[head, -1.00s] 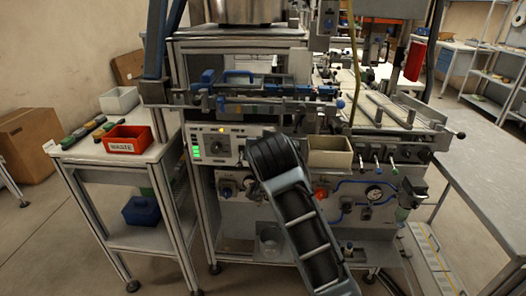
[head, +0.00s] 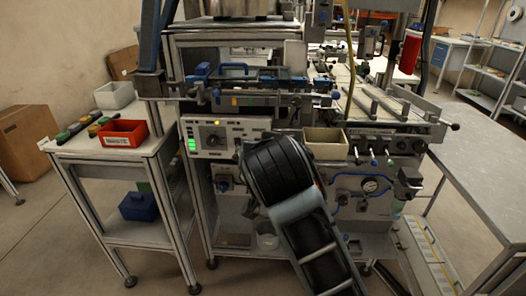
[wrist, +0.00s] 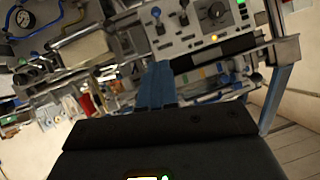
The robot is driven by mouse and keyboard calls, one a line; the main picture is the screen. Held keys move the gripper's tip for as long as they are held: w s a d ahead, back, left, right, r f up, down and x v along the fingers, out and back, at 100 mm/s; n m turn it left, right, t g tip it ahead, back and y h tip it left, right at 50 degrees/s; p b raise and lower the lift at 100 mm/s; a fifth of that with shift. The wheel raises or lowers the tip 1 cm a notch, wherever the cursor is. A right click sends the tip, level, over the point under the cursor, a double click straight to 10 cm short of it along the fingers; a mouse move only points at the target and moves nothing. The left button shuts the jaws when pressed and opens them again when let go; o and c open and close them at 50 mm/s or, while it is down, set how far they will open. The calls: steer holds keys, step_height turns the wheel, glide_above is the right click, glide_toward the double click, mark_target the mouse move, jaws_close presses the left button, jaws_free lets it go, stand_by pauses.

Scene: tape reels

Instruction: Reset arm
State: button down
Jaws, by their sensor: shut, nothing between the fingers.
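My gripper (wrist: 157,82) shows in the wrist view as blue fingers pressed together, with nothing between them. The machine's control panel (wrist: 200,22) is beyond the fingertips in that tilted view. In the head view my dark arm rises from the bottom, right of centre, in front of the machine (head: 350,210). Its rounded black upper part stands before the lower front of the machine. My gripper cannot be made out in the head view; the arm seems to hide it.
A beige bin (head: 325,146) is on the machine front. A grey table (head: 480,150) stands right.

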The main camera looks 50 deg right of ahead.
stand_by(0.4)
steer(key=s+a+f+n+t+y, duration=0.45)
steer(key=s+a+f+n, duration=0.45)
steer(key=s+f, duration=0.4)
steer(key=s+a+r+n+y, duration=0.1)
steer(key=s+a+r+y, duration=0.1)
steer(key=s, duration=0.8)
steer(key=s+a+r+n+t+y, duration=0.1)
steer(key=s+a, duration=0.4)
steer(key=s, duration=0.5)
steer(key=shift+s+a+r+y, duration=0.15)
steer(key=shift+r+y, duration=0.3)
steer(key=shift+r, duration=0.15)
